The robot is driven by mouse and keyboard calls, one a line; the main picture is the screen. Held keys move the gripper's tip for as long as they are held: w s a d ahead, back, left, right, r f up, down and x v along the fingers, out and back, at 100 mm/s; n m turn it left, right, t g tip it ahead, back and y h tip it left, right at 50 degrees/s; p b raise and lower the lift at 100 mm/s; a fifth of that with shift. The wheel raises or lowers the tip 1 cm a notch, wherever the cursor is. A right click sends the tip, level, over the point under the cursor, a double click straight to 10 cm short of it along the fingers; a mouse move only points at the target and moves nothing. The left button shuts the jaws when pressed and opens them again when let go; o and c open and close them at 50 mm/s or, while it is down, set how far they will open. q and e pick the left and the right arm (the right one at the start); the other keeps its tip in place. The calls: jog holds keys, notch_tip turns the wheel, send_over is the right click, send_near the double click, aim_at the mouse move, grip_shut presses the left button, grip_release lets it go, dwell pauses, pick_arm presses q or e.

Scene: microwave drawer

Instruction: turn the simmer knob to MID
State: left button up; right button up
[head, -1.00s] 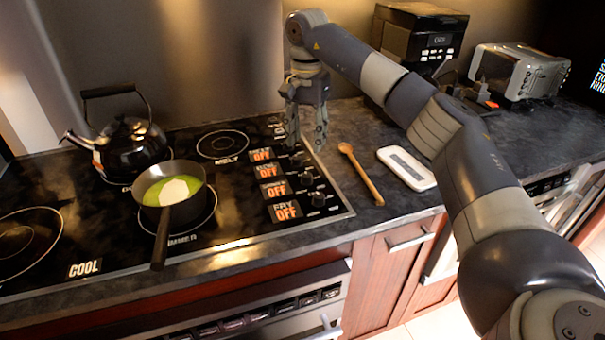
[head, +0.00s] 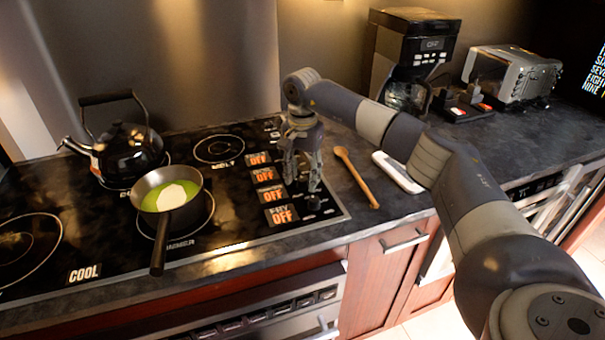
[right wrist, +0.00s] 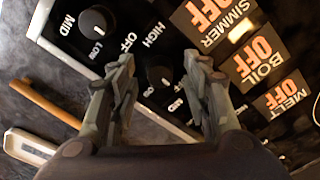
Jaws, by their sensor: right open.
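The simmer knob (right wrist: 160,77) is a black round knob on the stove's control strip, seen in the right wrist view between my two fingers. The display in its row reads SIMMER OFF (right wrist: 215,15). In the head view my right gripper (head: 303,186) hangs fingers down over the knob column and hides that knob. In the right wrist view the right gripper (right wrist: 160,66) is open, a finger on either side of the knob. I cannot tell whether the fingers touch it. My left gripper is not in view.
A neighbouring knob (right wrist: 97,20) is close by, toward the front. A saucepan (head: 172,192) with green contents and a black kettle (head: 128,150) stand on burners at left. A wooden spoon (head: 357,177) and a white tray (head: 391,168) lie right of the stove.

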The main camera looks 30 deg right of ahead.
grip_shut()
